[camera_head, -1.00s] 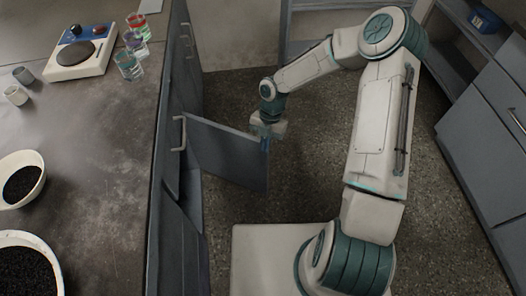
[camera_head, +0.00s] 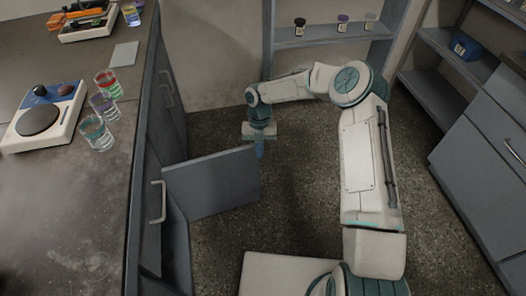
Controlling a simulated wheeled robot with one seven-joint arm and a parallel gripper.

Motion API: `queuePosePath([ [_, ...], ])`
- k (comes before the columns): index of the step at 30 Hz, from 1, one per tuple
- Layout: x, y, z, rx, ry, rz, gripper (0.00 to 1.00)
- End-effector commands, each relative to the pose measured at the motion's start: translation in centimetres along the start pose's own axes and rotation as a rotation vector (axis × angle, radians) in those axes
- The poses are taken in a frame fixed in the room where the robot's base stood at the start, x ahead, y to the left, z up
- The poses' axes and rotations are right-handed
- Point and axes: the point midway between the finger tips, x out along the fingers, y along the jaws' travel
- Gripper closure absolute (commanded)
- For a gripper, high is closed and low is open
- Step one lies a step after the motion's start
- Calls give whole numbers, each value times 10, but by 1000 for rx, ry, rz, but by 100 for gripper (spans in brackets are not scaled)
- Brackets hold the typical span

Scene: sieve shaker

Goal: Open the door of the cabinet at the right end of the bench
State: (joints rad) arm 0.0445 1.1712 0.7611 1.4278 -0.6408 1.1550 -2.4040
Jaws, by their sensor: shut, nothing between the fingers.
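The cabinet door (camera_head: 212,182) is a flat grey panel. It stands open, swung well out from the front of the bench (camera_head: 75,215) into the aisle, with the cabinet opening on its near side. My gripper (camera_head: 260,152) points down at the door's free outer edge, near its top corner. It is shut and holds nothing. The fingertips overlap the door edge in this view, and I cannot tell whether they touch it. A bar handle (camera_head: 157,203) shows on the bench front beside the door's bench-side end.
A hot plate (camera_head: 40,118) and glasses (camera_head: 97,133) stand on the bench top. Shelves with small jars (camera_head: 342,23) are at the back. A shelf unit with a blue box (camera_head: 465,47) and drawers (camera_head: 490,150) line the right. The speckled floor (camera_head: 300,200) is clear.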

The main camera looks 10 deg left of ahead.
Motion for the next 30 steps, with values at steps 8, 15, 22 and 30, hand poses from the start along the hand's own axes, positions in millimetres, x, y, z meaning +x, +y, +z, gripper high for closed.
queuePosePath([
  [8,0,-1,1,4,0,1,100],
  [15,0,-2,1,6,0,2,100],
  [22,2,-11,-13,4,1,0,100],
  [30,-34,-11,-25,2,-5,1,100],
])
